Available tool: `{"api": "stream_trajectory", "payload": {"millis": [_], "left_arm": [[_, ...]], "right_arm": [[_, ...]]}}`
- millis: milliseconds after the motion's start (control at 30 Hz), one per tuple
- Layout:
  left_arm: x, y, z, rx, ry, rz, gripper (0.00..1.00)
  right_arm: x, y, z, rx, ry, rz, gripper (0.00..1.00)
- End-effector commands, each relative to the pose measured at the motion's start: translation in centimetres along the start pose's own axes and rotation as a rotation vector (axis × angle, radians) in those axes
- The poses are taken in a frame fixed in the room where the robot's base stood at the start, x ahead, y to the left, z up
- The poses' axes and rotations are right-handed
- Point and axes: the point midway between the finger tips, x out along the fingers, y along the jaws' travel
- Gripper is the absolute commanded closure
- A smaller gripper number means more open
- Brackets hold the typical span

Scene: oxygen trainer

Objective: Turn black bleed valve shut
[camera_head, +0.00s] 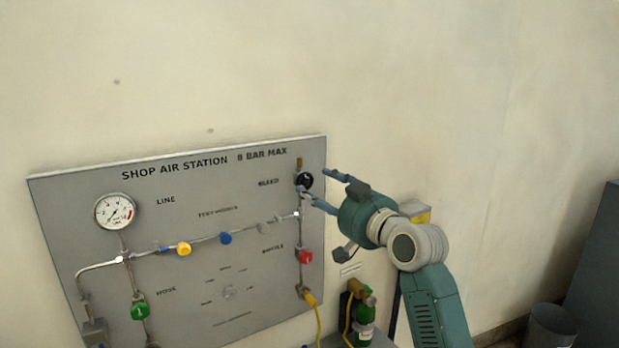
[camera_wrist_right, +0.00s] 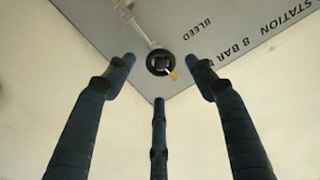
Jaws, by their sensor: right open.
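The black bleed valve (camera_head: 304,181) is a round black knob near the upper right corner of the grey panel (camera_head: 85,190), beside the word BLEED. It also shows in the right wrist view (camera_wrist_right: 159,62), ahead of my fingers. My right gripper (camera_head: 316,185) is open and empty, with its fingers reaching toward the knob from the right. In the right wrist view my three fingers (camera_wrist_right: 160,75) are spread around the knob's line and appear apart from it. My left gripper is in neither view.
The panel also carries a gauge (camera_head: 115,211), a yellow knob (camera_head: 184,249), a blue knob (camera_head: 225,238), a red knob (camera_head: 305,257) and a green knob (camera_head: 140,310). A green cylinder (camera_head: 365,333) stands below right. A bin (camera_head: 552,326) stands at the far right.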

Motion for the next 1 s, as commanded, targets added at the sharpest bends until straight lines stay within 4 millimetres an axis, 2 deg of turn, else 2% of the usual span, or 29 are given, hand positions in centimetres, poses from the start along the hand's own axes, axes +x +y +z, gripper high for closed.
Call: {"api": "stream_trajectory", "payload": {"millis": [33,100,300,633,667,867,900,1000], "left_arm": [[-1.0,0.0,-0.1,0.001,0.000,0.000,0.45],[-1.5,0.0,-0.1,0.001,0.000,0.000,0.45],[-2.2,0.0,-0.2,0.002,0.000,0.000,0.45],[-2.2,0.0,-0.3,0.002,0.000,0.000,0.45],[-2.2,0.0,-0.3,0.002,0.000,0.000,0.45],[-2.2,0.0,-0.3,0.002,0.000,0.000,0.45],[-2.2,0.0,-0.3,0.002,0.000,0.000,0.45],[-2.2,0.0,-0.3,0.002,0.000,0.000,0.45]], "right_arm": [[1.1,-0.1,-0.4,0.003,-0.002,-0.001,0.45],[2.2,-0.1,-0.4,0.001,-0.002,0.000,0.45],[4.2,0.0,-0.1,0.001,-0.001,0.000,0.45],[4.6,0.0,0.1,-0.001,0.000,0.001,0.45],[4.6,0.0,0.1,-0.001,0.000,0.001,0.47],[4.6,0.0,0.1,-0.001,0.000,0.001,0.87],[4.6,0.0,0.1,-0.001,0.000,0.001,0.90],[4.6,0.0,0.1,0.007,-0.001,0.001,0.90]]}}
